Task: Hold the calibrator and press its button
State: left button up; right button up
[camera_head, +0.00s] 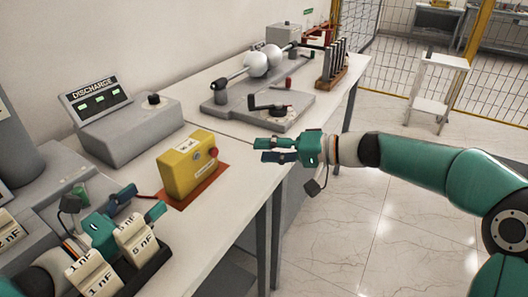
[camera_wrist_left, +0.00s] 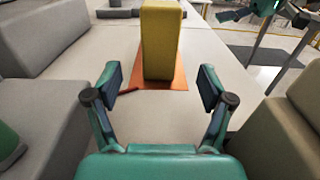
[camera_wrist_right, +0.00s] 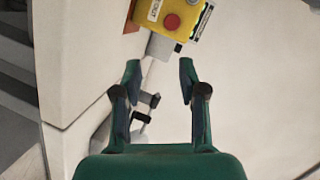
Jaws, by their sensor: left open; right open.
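The calibrator (camera_head: 181,172) is a yellow box standing upright on an orange mat (camera_head: 208,189) on the bench. Its red button (camera_head: 213,152) is on the right side; in the right wrist view the button (camera_wrist_right: 172,21) faces the camera. My left gripper (camera_head: 143,202) is open and empty at the box's lower left. The left wrist view shows the calibrator (camera_wrist_left: 160,40) ahead, between and beyond the open fingers. My right gripper (camera_head: 263,149) is open and empty, to the right of the button and apart from it, near the bench edge.
Blocks marked nF (camera_head: 134,238) stand close by my left gripper. A grey DISCHARGE console (camera_head: 125,125) is behind the calibrator. A grey base with a black crank (camera_head: 272,110) and white spheres stands farther back. The bench between calibrator and right gripper is clear.

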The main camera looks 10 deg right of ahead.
aim_at(184, 167)
pick_arm(q)
jog(key=shift+w+d, duration=0.15)
pick_arm(e)
jog(key=shift+s+a+r+n+g+y, duration=0.35)
jog(key=shift+s+a+n, duration=0.15)
jog(key=shift+s+a, duration=0.15)
pick_arm(q)
jog(key=x, duration=1.1)
jog(key=shift+w+d, duration=0.2)
jog(key=shift+w, duration=0.1)
pick_arm(e)
jog(key=shift+f, duration=0.1)
pick_arm(q)
jog(key=c, duration=1.5)
pick_arm(e)
jog(key=shift+c, duration=0.2)
pick_arm(q)
jog(key=shift+c, duration=0.2)
pick_arm(e)
grip_shut()
